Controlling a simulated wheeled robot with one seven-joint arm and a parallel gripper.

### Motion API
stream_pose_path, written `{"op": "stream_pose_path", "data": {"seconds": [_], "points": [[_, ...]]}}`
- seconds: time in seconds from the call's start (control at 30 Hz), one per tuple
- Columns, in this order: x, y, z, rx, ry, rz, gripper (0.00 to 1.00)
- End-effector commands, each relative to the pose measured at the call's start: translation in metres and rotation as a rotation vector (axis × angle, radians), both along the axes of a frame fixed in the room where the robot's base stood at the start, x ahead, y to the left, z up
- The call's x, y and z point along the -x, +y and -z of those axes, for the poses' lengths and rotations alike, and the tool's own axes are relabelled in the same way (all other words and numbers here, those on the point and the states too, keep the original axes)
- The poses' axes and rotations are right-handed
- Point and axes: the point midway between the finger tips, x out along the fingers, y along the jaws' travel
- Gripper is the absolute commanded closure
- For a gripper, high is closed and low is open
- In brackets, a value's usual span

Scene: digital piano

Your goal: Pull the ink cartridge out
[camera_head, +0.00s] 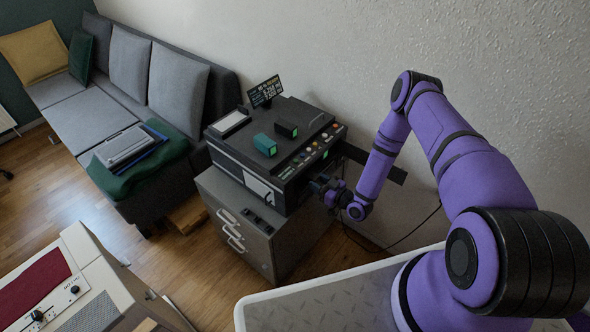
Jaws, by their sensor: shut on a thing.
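A dark printer-like machine (240,160) stands on a grey cabinet, with lit buttons along its right edge. A dark green block (265,145) and a black block with a green mark (286,129) sit on its top; they look like cartridges. My gripper (319,186) is at the machine's lower right side, low beside the button edge and clear of both blocks. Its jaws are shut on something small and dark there. I cannot make out whether that is the ink cartridge, nor whether it is still inside the machine.
A small display (265,91) stands behind the machine. The grey cabinet (240,236) has white handles. A dark flat bar (376,164) lies close behind my forearm by the wall.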

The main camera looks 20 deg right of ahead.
Motion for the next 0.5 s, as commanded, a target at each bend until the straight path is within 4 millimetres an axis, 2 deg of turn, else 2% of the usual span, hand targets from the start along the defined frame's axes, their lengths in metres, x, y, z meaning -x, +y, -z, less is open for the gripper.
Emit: {"op": "stream_pose_path", "data": {"seconds": [0.5], "points": [[0.016,-0.013,0.000,0.001,0.000,0.000,0.83]]}}
